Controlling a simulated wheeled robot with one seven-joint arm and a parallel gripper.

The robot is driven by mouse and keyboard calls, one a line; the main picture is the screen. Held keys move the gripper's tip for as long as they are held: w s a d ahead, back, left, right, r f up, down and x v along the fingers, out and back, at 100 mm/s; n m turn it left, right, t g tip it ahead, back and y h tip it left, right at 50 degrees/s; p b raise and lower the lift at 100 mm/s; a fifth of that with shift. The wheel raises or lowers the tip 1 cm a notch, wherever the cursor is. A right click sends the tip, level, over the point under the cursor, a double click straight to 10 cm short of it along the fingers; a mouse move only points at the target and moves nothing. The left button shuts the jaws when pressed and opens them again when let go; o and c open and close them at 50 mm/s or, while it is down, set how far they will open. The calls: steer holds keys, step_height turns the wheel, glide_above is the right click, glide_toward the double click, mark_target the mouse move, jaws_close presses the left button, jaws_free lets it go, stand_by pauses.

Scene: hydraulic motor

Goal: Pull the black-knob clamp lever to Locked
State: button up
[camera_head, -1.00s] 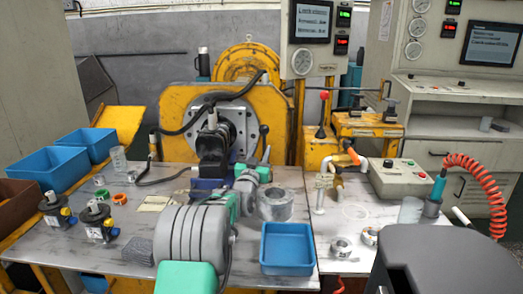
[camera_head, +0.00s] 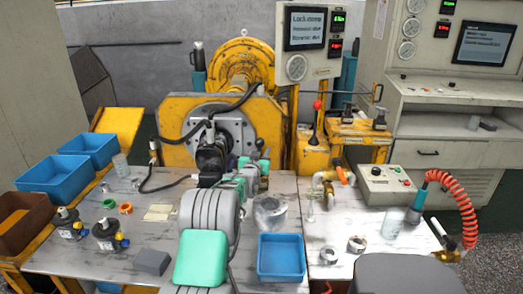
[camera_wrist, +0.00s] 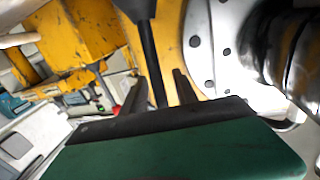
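The clamp lever with the black knob (camera_head: 260,143) stands at the right side of the motor's round flange, small in the head view. In the wrist view its dark rod (camera_wrist: 149,55) runs down from the knob at the top edge and passes between my fingers in the picture. My gripper (camera_wrist: 159,80) is open, with one dark finger on each side of the rod and gaps showing. I cannot tell how deep the rod sits between them. In the head view my gripper is small and partly hidden beside the lever.
The yellow motor stand (camera_head: 270,120) is close behind the lever. A red-knob lever (camera_head: 317,106) stands to the right. The screen (camera_head: 305,27) reads "Lock clamp" at the top.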

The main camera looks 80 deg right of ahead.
steer(key=shift+d, duration=0.35)
jaws_close()
steer(key=shift+s, duration=0.1)
stand_by(1.1)
